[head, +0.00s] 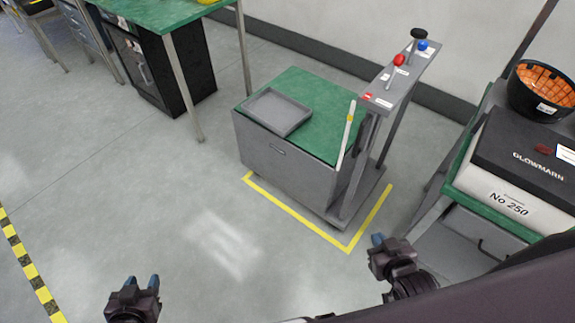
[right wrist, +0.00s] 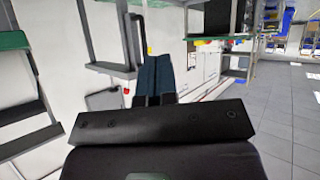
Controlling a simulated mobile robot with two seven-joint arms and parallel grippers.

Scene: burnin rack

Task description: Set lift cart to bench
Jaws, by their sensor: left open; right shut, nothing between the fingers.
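The lift cart (head: 283,167) is a grey box with a green top, standing inside a yellow floor outline. A grey tray (head: 277,112) lies on its top. At its right side a post carries a sloped panel (head: 395,85) with a red knob (head: 398,60), a blue knob (head: 422,45) and a black-knobbed lever (head: 418,34). The green-topped bench (head: 165,12) stands at the upper left, apart from the cart. My left gripper (head: 140,284) is open and empty over the floor. My right gripper (head: 378,240) is shut and empty, near the outline's front right corner; its fingers show in the right wrist view (right wrist: 155,78).
A black cabinet (head: 150,70) stands under the bench. At the right, a white and black case (head: 510,170) labelled No 250 and a black bin with orange lining (head: 543,90) sit on a rack. The floor left of the cart is clear. Striped tape (head: 28,265) runs at the far left.

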